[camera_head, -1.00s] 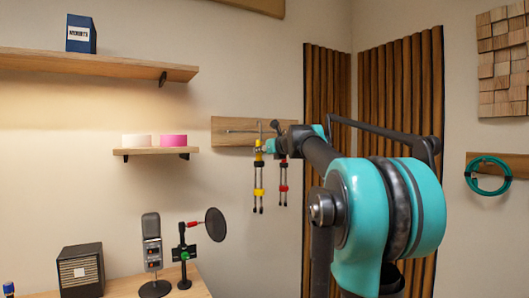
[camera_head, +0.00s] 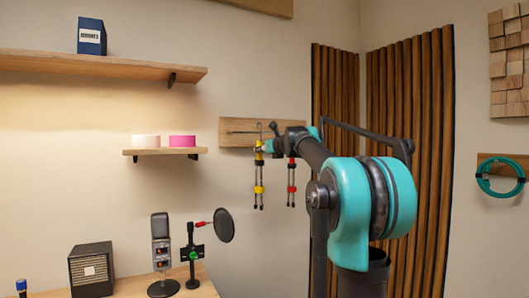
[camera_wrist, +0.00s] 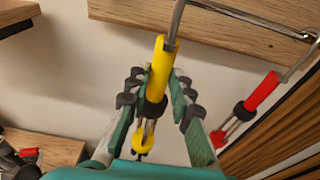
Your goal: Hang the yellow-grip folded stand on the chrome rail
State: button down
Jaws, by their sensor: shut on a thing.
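The yellow-grip folded stand (camera_head: 259,189) hangs upright in front of the wooden board on the wall. In the wrist view my gripper (camera_wrist: 160,95) is shut around its yellow grip (camera_wrist: 157,75). Its grey hook rises past the top of that view, so the hook's tip is hidden there. In the head view the hook (camera_head: 261,130) is upright and overlaps the chrome rail (camera_head: 239,132); I cannot tell whether they touch. The rail also crosses the top of the wrist view (camera_wrist: 250,18).
A red-grip stand (camera_head: 291,188) hangs just right of the yellow one, close to my gripper. A small shelf (camera_head: 160,151) with two rolls is to the left. A desk below holds a microphone (camera_head: 160,245) and a pop filter (camera_head: 224,225). Slatted wood panels (camera_head: 410,150) stand right.

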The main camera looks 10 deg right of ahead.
jog(key=shift+r+x, duration=0.2)
jog(key=shift+x, duration=0.95)
jog(key=shift+r+x, duration=0.15)
jog(key=shift+x, duration=1.05)
jog(key=shift+w+f, duration=0.15)
jog(key=shift+w, duration=0.1)
jog(key=shift+f, duration=1)
jog(key=c, duration=1.3)
grip_release()
jog(key=shift+s, duration=0.15)
